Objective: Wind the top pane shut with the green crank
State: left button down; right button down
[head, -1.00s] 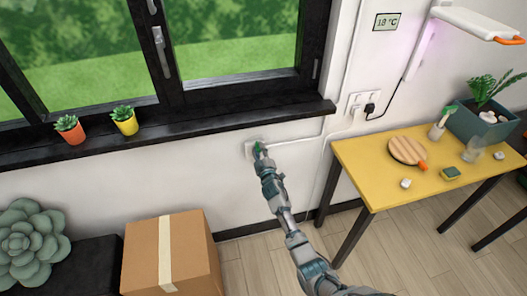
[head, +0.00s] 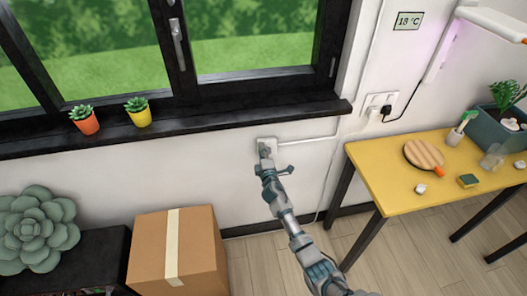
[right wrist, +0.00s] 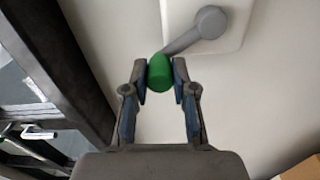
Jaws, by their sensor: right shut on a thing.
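The green crank knob (right wrist: 160,73) sits between the fingertips of my right gripper (right wrist: 160,80) in the right wrist view, and the gripper is shut on it. A grey crank arm (right wrist: 197,32) runs from near the knob to a hub on a white wall plate (right wrist: 232,15). In the head view the wall plate (head: 267,143) is below the window sill, and my right gripper (head: 265,158) reaches it and hides most of the crank. The top pane is not in view; lower parts of the dark-framed window (head: 255,85) show. My left gripper is not in view.
A yellow table (head: 385,180) stands to the right with a round board (head: 424,154), a sponge (head: 469,181) and a planter. A cardboard box (head: 200,250) and a large succulent (head: 38,228) are at lower left. Two small potted plants stand on the sill (head: 190,122).

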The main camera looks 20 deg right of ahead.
jog(key=shift+w+r, duration=0.1)
dwell(0.3)
jog(key=c, duration=1)
grip_release()
jog(key=shift+o, duration=0.4)
jog(key=shift+w+f, duration=0.2)
jog(key=shift+f, duration=0.05)
jog(key=shift+s, duration=0.2)
jog(key=v, duration=1.1)
jog(key=shift+s, duration=0.3)
jog(key=shift+f, duration=0.15)
